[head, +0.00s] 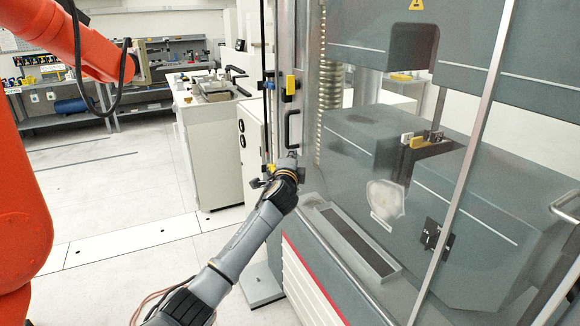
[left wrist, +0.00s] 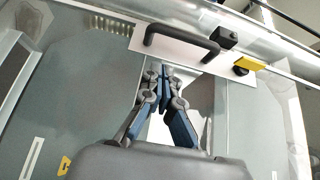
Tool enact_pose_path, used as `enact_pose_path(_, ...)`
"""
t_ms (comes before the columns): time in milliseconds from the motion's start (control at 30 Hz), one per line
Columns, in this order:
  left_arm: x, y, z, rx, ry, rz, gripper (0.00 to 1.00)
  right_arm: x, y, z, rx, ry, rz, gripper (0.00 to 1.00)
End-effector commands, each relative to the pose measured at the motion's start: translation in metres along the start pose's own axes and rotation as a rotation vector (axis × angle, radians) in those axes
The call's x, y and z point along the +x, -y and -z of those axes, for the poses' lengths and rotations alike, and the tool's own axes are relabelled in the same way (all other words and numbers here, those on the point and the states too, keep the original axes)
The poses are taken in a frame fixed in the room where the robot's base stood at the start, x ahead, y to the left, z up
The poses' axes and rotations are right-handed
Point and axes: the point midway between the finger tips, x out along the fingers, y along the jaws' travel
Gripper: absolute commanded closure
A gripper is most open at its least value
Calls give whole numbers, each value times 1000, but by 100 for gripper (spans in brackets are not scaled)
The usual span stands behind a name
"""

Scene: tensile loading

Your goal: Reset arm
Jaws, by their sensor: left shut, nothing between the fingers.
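My left arm reaches in from the bottom of the head view, and its gripper (head: 291,157) is in front of the left edge of the testing machine (head: 350,190). The gripper is just below the black door handle (head: 292,128). In the left wrist view my left gripper (left wrist: 165,72) has its blue-padded fingers together, with nothing held. The black handle (left wrist: 182,38) on its pale plate lies beyond the fingertips there; whether they touch it I cannot tell. My right gripper is not in view.
An orange robot arm (head: 30,200) stands at the left. A white cabinet (head: 215,150) with equipment on top is behind. A yellow latch piece (head: 291,85) sits above the handle, and also shows in the left wrist view (left wrist: 250,63). The floor (head: 120,200) at left is clear.

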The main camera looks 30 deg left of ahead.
Motion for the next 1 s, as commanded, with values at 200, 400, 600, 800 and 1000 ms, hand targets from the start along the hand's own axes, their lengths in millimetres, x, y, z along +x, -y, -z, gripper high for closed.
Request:
enact_pose_path(200,-33,-2,0,1,-2,0,100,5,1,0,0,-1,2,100)
enact_pose_path(400,-50,-2,0,0,-1,-2,100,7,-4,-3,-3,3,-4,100)
enact_pose_path(600,-54,-1,0,0,-1,-1,100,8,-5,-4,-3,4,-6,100)
enact_pose_path(800,-54,-40,3,-22,-10,-64,100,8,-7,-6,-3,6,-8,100)
enact_pose_path(1000,-72,-175,8,-123,-29,-275,100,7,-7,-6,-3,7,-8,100)
